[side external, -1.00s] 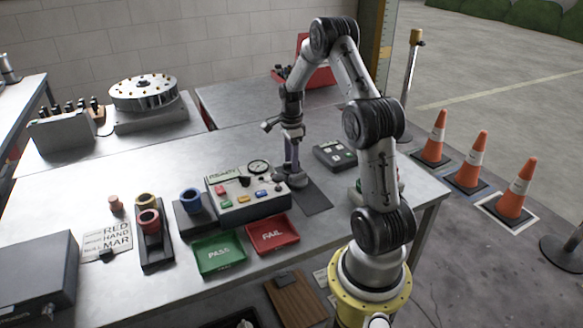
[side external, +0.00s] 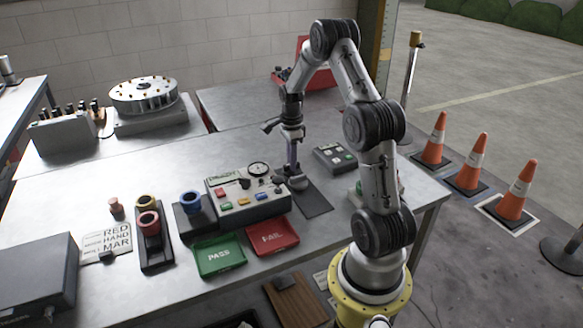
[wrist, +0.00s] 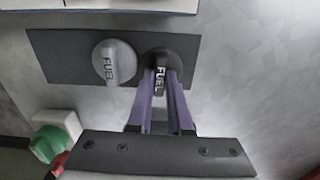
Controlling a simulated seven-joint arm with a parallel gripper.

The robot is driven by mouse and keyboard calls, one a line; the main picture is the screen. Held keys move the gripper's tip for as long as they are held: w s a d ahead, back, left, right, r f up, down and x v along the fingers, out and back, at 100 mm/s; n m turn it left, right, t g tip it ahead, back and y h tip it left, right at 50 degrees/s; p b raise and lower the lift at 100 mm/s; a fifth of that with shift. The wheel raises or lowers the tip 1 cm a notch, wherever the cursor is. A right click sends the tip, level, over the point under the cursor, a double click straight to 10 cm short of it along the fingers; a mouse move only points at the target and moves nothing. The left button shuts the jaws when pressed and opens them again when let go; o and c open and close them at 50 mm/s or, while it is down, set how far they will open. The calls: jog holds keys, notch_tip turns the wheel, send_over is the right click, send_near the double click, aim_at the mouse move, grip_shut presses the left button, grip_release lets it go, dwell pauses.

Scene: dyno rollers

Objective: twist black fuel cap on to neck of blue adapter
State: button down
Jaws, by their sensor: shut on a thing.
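The black fuel cap (wrist: 160,65) with white FUEL lettering on its grip bar lies on the dark mat. My gripper (wrist: 160,85) has its purple fingers shut on that bar. In the side view my gripper (side external: 292,165) points down at the mat's left end, and I cannot clearly tell the black cap from the fingers there. A grey fuel cap (wrist: 114,63) sits just left of the black one in the wrist view, apart from the fingers. The blue adapter (side external: 190,199) stands upright on a dark block, left of the gauge box in the side view.
The gauge box (side external: 245,197) stands between my gripper and the blue adapter. Yellow and red adapters (side external: 148,222) share a dark stand further left. Green PASS (side external: 219,257) and red FAIL (side external: 271,237) trays lie in front. A button box (side external: 335,158) is behind right.

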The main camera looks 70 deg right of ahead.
notch_tip(320, 180, up, 20)
jog(key=w+a+n, duration=0.3)
jog(key=w+a, duration=0.6)
jog(key=a, duration=0.5)
jog(key=w+a+n, duration=0.3)
jog(key=w+a, duration=0.6)
jog(key=a, duration=0.4)
jog(key=shift+w+a+f, duration=0.1)
jog(key=shift+a+f, duration=0.05)
jog(key=shift+f, duration=2.75)
jog(key=shift+w+a+f, duration=0.1)
jog(key=shift+a+f, duration=0.05)
jog(key=shift+f, duration=2.75)
jog(key=shift+f, duration=0.9)
jog(key=m, duration=0.5)
jog(key=shift+f, duration=0.1)
jog(key=m, duration=0.6)
jog(key=shift+f, duration=0.15)
